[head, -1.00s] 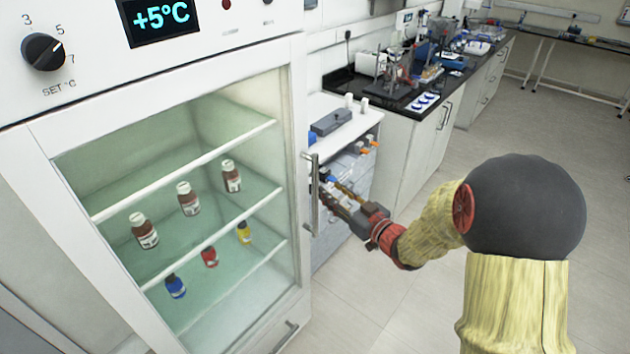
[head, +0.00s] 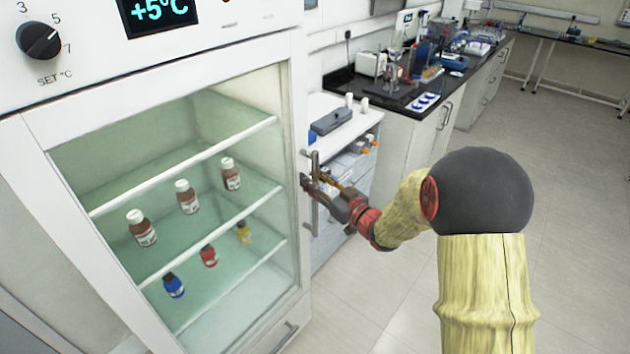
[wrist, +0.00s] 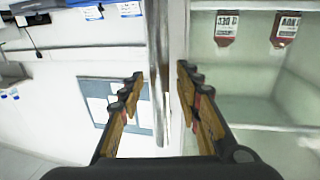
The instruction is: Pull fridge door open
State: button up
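The fridge door (head: 298,130) is a white frame around a glass pane and looks closed. Its vertical metal bar handle (head: 315,208) is on the right side of the door. My gripper (head: 308,182) is at the handle, around its upper half. In the wrist view the handle (wrist: 160,60) runs down between the two open fingers of my gripper (wrist: 165,82). Gaps show between the bar and each finger, the bar being nearer the right finger. The handle's lower end in the wrist view stops above the gripper body.
Behind the glass, brown bottles (head: 188,197) and small coloured bottles (head: 208,256) stand on shelves. A white cabinet (head: 345,130) with items is just right of the fridge, behind my arm. A black-topped bench (head: 400,95) stands beyond. Open floor (head: 400,320) lies at the right.

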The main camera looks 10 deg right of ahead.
jog(key=shift+c, duration=0.5)
jog(key=c, duration=0.8)
